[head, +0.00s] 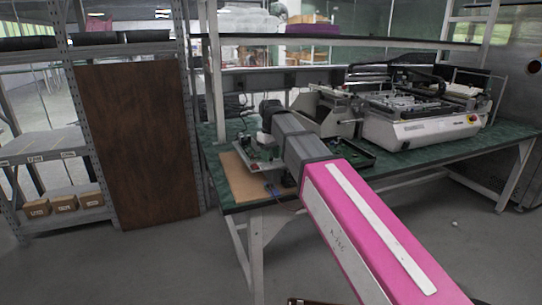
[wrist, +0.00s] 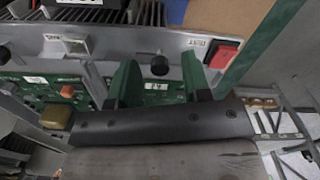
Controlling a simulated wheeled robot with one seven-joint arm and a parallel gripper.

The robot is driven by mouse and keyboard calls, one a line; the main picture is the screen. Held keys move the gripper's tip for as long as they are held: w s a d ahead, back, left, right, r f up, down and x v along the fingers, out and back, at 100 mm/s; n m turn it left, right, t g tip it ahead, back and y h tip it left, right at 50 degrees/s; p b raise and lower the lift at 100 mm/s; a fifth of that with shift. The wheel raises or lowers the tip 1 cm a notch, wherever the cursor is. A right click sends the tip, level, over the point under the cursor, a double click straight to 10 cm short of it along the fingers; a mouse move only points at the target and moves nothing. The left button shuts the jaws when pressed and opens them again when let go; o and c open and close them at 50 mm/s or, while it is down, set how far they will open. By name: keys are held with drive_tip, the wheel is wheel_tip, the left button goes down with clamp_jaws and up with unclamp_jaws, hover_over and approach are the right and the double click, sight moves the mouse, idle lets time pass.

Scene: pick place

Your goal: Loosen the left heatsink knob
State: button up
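In the wrist view my gripper (wrist: 160,65) is open, with one green finger on each side of a black round knob (wrist: 160,65). A gap shows on both sides of the knob, and I see no contact. The knob sits on a grey bar with a red switch (wrist: 223,55). A second black knob (wrist: 4,55) is at the left edge. A black finned heatsink (wrist: 95,11) is at the top. I cannot tell from these views which knob is the left one. In the head view the device (head: 262,155) is small and partly behind my arm; the knobs cannot be made out.
Green circuit boards (wrist: 30,90) lie below the bar in the wrist view. In the head view the green bench (head: 415,160) also holds a large white machine (head: 420,127) at right and a dark tray (head: 350,152). A shelf rack and brown panel (head: 138,145) stand at left.

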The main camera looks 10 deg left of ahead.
wheel_tip(320, 180, up, 11)
idle(0.7)
drive_tip(key=shift+f, duration=0.1)
